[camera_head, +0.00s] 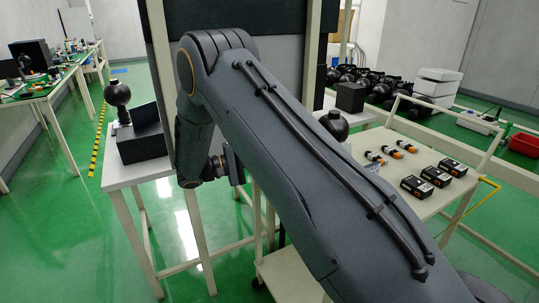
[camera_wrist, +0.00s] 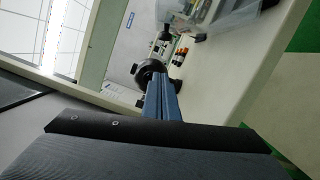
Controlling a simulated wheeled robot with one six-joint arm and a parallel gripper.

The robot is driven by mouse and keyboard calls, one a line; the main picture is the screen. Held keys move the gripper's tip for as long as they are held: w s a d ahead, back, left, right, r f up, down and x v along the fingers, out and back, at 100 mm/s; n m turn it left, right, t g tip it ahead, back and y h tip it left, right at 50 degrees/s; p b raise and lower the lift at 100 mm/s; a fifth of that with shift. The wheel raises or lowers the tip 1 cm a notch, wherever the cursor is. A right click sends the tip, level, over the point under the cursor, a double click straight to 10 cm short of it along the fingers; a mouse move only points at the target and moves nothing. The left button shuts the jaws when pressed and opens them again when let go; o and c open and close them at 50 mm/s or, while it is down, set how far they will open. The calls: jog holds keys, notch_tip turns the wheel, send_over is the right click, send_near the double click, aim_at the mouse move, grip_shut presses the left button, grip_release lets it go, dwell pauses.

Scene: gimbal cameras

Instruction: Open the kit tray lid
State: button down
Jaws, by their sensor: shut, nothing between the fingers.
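No kit tray lid can be made out with certainty. A clear plastic container (camera_wrist: 212,14) with small items in it shows at the top of the wrist view, cut off by the frame; I cannot tell whether it is the kit tray. My gripper (camera_wrist: 162,98) shows in the wrist view as two bluish fingers side by side, shut and empty. It appears apart from the container. In the head view my arm covers the middle, and the fingers cannot be made out there.
A dark box (camera_head: 140,140) and a round-headed device (camera_head: 117,94) stand on a white table at left. A cart (camera_head: 408,165) at right holds orange-and-black boxes (camera_head: 436,177) and small cylinders (camera_head: 390,152). Green floor is open at left.

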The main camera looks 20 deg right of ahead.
jog(key=s+d+r+p, duration=0.1)
jog(key=s+d+p, duration=0.2)
jog(key=d, duration=0.4)
jog(key=shift+s+d+r, duration=0.15)
jog(key=shift+s+d, duration=0.05)
jog(key=shift+s, duration=0.2)
